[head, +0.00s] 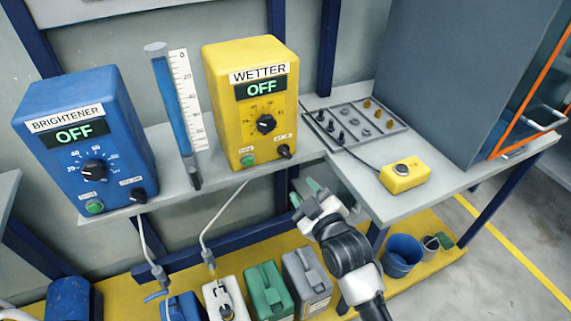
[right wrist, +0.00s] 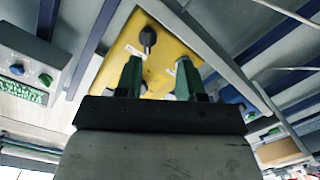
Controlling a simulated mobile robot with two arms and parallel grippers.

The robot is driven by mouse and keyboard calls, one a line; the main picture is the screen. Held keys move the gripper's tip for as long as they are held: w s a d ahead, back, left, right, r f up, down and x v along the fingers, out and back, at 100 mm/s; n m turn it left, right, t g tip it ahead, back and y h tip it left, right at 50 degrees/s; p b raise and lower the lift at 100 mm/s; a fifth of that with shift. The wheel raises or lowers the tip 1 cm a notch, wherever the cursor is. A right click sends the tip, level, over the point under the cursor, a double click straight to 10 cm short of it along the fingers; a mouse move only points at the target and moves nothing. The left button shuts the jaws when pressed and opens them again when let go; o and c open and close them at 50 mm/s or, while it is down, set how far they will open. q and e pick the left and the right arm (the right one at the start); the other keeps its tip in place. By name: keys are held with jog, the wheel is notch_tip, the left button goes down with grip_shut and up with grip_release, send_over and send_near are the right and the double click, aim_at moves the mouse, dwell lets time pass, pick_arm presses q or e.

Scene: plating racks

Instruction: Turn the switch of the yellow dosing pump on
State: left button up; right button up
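The yellow dosing pump (head: 238,106), labelled WETTER, stands on the shelf and its display reads OFF. A black dial (head: 265,124) is on its front face. A green button (head: 248,160) sits at lower left and a small black switch (head: 284,151) at lower right. My right gripper (head: 306,191) is below and right of the switch, apart from the pump. In the right wrist view its green fingers (right wrist: 157,80) are spread and empty, with the yellow pump (right wrist: 165,50) beyond them and a black knob (right wrist: 148,37) above. My left gripper is not seen.
A blue BRIGHTENER pump (head: 88,140), also reading OFF, stands left. A blue tube with a scale (head: 186,100) stands between the pumps. A yellow button box (head: 404,176) sits on the right-hand bench. Canisters, including a green one (head: 268,287), stand below.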

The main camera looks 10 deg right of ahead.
aim_at(286, 154)
jog(key=shift+t, duration=0.4)
jog(key=w+a+r, duration=0.1)
jog(key=w, duration=0.2)
jog(key=w+r, duration=0.1)
jog(key=w, duration=0.2)
jog(key=w+a+r, duration=0.1)
jog(key=w, duration=0.2)
jog(key=shift+a+b, duration=0.35)
jog(key=shift+w+a, duration=0.15)
jog(key=shift+w, duration=0.35)
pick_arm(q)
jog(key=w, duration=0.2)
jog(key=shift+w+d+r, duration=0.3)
pick_arm(e)
grip_shut()
